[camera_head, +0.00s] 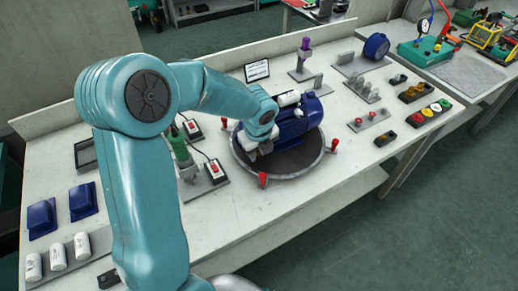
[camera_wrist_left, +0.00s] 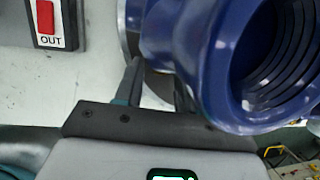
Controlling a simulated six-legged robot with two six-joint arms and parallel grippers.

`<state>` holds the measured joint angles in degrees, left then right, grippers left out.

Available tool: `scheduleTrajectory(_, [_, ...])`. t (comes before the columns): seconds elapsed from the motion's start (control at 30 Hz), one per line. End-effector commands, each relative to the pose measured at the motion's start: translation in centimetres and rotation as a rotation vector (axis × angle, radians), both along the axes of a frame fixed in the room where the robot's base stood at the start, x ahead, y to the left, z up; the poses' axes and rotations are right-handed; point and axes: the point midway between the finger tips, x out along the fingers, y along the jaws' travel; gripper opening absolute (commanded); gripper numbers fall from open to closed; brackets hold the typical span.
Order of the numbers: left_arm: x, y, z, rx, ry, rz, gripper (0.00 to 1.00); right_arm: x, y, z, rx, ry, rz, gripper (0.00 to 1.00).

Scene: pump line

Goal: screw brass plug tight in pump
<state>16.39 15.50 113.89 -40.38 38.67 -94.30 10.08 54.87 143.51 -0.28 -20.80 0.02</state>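The blue pump (camera_head: 297,122) sits on the round turntable in the middle of the bench. In the left wrist view the pump (camera_wrist_left: 190,45) is very close, with a wide ribbed opening facing right. My left gripper (camera_head: 252,152) is low at the pump's left side, and my arm and wrist hide part of it. In the left wrist view its two fingers (camera_wrist_left: 158,80) stand apart with nothing seen between them; the pump covers part of the right finger. I cannot make out the brass plug for certain; small brass-coloured parts (camera_head: 412,92) sit in a dark holder at the right. My right gripper is not in view.
The turntable (camera_head: 285,178) has red knobs around its rim. A red-button box (camera_head: 215,170) stands left of it; the left wrist view shows one marked OUT (camera_wrist_left: 48,40). Blue blocks (camera_head: 41,216) and white cylinders (camera_head: 57,256) are at the left.

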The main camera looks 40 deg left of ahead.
Motion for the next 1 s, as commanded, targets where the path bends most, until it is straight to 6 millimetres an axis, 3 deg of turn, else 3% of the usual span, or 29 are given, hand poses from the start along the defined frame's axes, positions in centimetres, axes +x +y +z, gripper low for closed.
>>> scheduleTrajectory(0.13, [-0.2,0.1,-0.4,-0.011,-0.041,0.003,0.40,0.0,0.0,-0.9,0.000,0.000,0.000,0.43])
scheduleTrajectory(0.17, [-0.1,0.1,-0.1,-0.012,-0.045,0.001,0.34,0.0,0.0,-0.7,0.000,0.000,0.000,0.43])
scheduleTrajectory(0.27, [-0.1,0.1,0.0,-0.012,-0.042,0.000,0.01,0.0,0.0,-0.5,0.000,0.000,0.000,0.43])
scheduleTrajectory(0.47, [0.0,0.1,0.1,-0.010,-0.033,-0.001,0.00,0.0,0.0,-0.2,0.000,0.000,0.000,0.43])
scheduleTrajectory(0.63, [0.3,-0.1,0.6,0.017,0.061,-0.003,0.00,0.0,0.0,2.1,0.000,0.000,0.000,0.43])
scheduleTrajectory(0.67, [0.3,-0.1,0.6,0.022,0.080,-0.002,0.00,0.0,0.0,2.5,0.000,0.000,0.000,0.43])
scheduleTrajectory(0.7, [0.3,-0.1,0.2,0.025,0.087,-0.001,0.25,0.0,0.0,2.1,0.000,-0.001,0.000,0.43])
scheduleTrajectory(0.77, [0.2,0.0,0.0,0.024,0.083,0.000,0.40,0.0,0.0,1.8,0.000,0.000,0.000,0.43])
scheduleTrajectory(1.0, [0.2,0.0,0.0,0.024,0.082,0.000,0.40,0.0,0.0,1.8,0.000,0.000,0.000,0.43])
